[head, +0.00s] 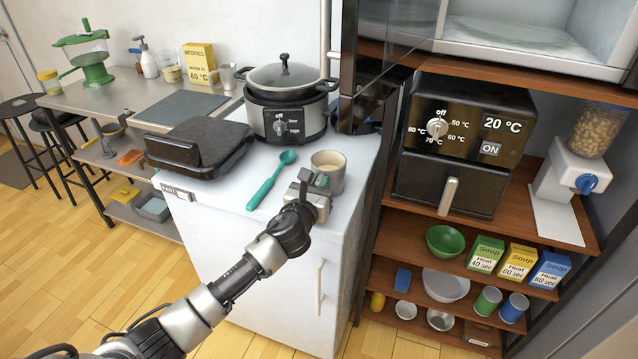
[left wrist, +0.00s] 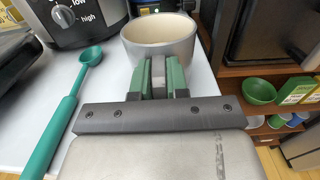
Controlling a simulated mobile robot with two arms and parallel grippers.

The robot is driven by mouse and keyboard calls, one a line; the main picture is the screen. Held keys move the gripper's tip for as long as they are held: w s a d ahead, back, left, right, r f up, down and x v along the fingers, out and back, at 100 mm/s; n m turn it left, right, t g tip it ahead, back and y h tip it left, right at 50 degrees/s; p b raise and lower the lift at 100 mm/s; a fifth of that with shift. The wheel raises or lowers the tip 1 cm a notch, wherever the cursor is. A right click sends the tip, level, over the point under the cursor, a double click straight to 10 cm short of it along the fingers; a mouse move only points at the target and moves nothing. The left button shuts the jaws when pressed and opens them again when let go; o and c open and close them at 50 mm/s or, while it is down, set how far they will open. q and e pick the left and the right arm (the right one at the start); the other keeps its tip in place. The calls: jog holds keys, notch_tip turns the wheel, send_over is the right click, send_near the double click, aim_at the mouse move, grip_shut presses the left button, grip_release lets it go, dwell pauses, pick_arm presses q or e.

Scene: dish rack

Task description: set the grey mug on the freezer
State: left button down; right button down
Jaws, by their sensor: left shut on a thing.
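The grey mug (head: 329,172) is upright at the right front of the white freezer's top (head: 228,192), with a pale inside. It also shows in the left wrist view (left wrist: 162,47), just beyond my fingers. My left gripper (head: 309,186) is shut on the mug's near side, with a grey piece, seemingly the handle, between its green finger pads (left wrist: 160,77). The mug's base is partly hidden by the gripper, and I cannot tell for sure whether it touches the freezer top. My right gripper is not in view.
A green spoon (head: 270,181) lies left of the mug. A slow cooker (head: 287,122) stands behind it and a black grill (head: 200,148) at the left. An open dark door (head: 386,70) and a shelf with an air fryer (head: 462,140) are to the right.

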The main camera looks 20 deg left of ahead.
pick_arm(q)
jog(key=shift+f, duration=0.1)
dwell(0.4)
jog(key=c, duration=1)
grip_release()
jog(key=shift+c, duration=0.2)
jog(key=shift+f, duration=0.15)
jog(key=shift+c, duration=0.4)
jog(key=c, duration=0.3)
